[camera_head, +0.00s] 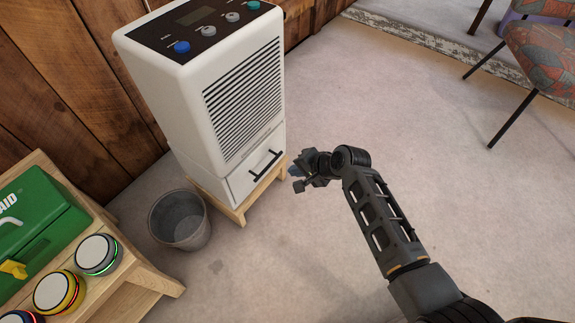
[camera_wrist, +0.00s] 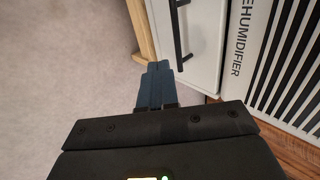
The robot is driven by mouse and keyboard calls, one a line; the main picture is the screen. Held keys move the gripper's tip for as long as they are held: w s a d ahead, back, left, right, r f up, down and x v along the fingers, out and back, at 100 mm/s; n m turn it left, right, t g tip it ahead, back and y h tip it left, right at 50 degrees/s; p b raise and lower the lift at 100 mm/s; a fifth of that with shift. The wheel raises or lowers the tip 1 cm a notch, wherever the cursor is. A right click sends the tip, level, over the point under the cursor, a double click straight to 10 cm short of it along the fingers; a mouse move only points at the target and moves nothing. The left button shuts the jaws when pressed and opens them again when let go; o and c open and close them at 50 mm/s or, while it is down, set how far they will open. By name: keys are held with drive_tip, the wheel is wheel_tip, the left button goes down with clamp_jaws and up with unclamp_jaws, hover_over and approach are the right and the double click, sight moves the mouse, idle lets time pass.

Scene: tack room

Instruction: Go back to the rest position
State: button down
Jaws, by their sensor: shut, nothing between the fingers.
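My gripper (camera_head: 296,179) is in front of the lower right of a white dehumidifier (camera_head: 225,90), apart from it as far as the head view shows. In the wrist view my gripper (camera_wrist: 158,72) shows its two dark blue fingers pressed together, with nothing held. Beyond the fingers, the wrist view shows the dehumidifier's drawer front (camera_wrist: 200,40) with its black bar handle (camera_wrist: 180,35). In the head view the drawer (camera_head: 252,176) looks shut, and its handle (camera_head: 266,167) is in plain sight. My arm reaches in from the lower right.
The dehumidifier stands on a low wooden stand (camera_head: 234,212). A grey metal bucket (camera_head: 180,221) is on the floor to its left. A wooden bench (camera_head: 150,281) holds a green first-aid box (camera_head: 40,225) and several round buttons. Chairs (camera_head: 545,55) stand at upper right. Floor to the right is clear.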

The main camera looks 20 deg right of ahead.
drive_tip(key=p+v, duration=0.1)
drive_tip(key=v, duration=0.3)
drive_tip(key=s+n+t+h, duration=0.2)
drive_tip(key=s+n+h, duration=0.1)
drive_tip(key=s, duration=1.4)
drive_tip(key=s+r+n+t+h, duration=0.1)
drive_tip(key=s+r+n+t, duration=0.25)
drive_tip(key=s+r, duration=0.8)
drive_tip(key=s+r+n+t, duration=0.1)
drive_tip(key=s+r+n, duration=0.2)
drive_tip(key=s+r, duration=0.35)
drive_tip(key=s+r+n+t, duration=0.15)
drive_tip(key=s+r, duration=0.25)
drive_tip(key=r, duration=0.5)
wheel_tip(320, 180, up, 21)
drive_tip(key=n+p, duration=0.1)
drive_tip(key=p, duration=1.9)
drive_tip(key=shift+a+p, duration=0.3)
drive_tip(key=shift+a, duration=0.1)
